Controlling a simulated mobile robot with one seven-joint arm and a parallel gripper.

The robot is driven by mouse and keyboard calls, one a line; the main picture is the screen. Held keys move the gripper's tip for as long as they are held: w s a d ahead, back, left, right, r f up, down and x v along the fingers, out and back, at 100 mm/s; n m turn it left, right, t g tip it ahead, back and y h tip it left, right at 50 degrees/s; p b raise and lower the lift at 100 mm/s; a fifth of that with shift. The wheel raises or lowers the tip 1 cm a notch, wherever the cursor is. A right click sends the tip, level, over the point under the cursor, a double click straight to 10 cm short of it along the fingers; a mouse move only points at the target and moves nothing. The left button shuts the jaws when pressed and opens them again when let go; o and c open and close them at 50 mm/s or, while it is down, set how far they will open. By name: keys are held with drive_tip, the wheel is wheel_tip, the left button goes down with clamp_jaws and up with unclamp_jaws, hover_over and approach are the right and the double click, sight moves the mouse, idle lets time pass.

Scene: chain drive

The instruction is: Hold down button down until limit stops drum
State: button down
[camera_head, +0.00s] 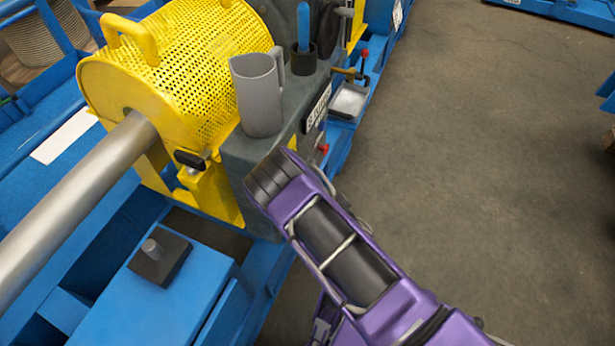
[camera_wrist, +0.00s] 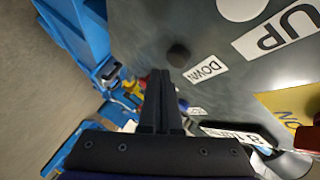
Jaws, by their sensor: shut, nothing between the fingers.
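The dark round button (camera_wrist: 178,55) sits on a grey panel (camera_wrist: 210,60) beside a white label (camera_wrist: 206,69) reading DOWN in the wrist view. My gripper (camera_wrist: 160,76) is shut and empty, with its black fingertips just below and left of this button in the picture. I cannot tell whether they touch it. A larger UP label (camera_wrist: 278,30) is at upper right, near a pale round shape (camera_wrist: 242,8). In the head view my purple arm hides the gripper and the button. A yellow perforated guard (camera_head: 190,70) stands at upper left; no drum motion can be judged.
A grey jug (camera_head: 258,95) and a dark cup (camera_head: 302,60) with a blue-handled item stand on the grey housing. A metal shaft (camera_head: 75,205) runs left. A red object (camera_wrist: 307,138) on a cord is at right in the wrist view. The floor (camera_head: 480,150) at right is clear.

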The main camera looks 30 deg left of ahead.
drive_tip(key=shift+w+d+p, duration=0.15)
drive_tip(key=shift+d+p, duration=0.1)
drive_tip(key=shift+d, duration=0.95)
drive_tip(key=shift+w+d+p, duration=0.1)
drive_tip(key=shift+d+p, duration=0.1)
drive_tip(key=shift+d, duration=1)
